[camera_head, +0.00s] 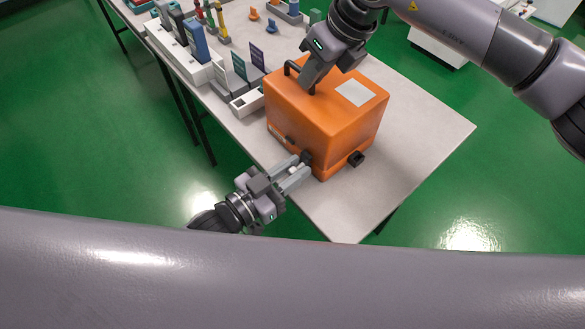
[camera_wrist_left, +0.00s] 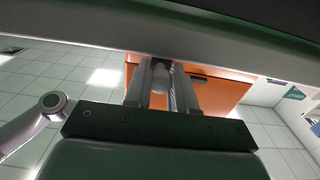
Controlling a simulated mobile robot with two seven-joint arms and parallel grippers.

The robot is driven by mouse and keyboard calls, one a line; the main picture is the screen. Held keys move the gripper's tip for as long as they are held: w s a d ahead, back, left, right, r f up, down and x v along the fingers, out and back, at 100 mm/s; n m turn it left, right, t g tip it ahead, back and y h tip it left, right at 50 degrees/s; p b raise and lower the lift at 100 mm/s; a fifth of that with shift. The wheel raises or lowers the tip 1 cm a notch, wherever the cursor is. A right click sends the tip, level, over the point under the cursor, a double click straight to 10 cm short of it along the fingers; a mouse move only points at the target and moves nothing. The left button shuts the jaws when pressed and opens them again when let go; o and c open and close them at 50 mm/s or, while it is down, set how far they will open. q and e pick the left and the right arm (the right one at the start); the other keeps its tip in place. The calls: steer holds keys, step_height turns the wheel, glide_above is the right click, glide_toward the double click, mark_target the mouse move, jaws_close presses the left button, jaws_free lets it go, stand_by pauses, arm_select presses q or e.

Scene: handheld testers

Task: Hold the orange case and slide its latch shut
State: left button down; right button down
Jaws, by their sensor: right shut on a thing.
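The orange case (camera_head: 335,125) stands upright on the table near its front end, with a pale label on top. My right gripper (camera_head: 309,84) comes from above and is shut on the dark handle (camera_head: 290,69) on the case's top; its fingertips partly hide the handle. My left gripper (camera_head: 303,168) is level with the lower front of the case. Its fingers are parted, beside a small dark latch part (camera_head: 307,156). In the left wrist view a grey knob-like piece (camera_wrist_left: 161,84) shows between the fingers, with the orange case (camera_wrist_left: 219,92) behind. Contact there cannot be told.
A second dark fitting (camera_head: 357,159) sticks out at the case's lower right. White holders (camera_head: 205,72) with several handheld testers line the table's left edge. The table (camera_head: 425,125) is clear to the right of the case. The floor is green.

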mark_target(274, 163)
arm_select(q)
steer(key=shift+w+a, duration=2.15)
steer(key=shift+a, duration=0.05)
steer(key=c, duration=1)
jaws_free()
steer(key=shift+s, duration=0.1)
steer(key=v, duration=1.2)
steer(key=shift+r, duration=0.1)
arm_select(e)
steer(key=c, duration=1.1)
jaws_free()
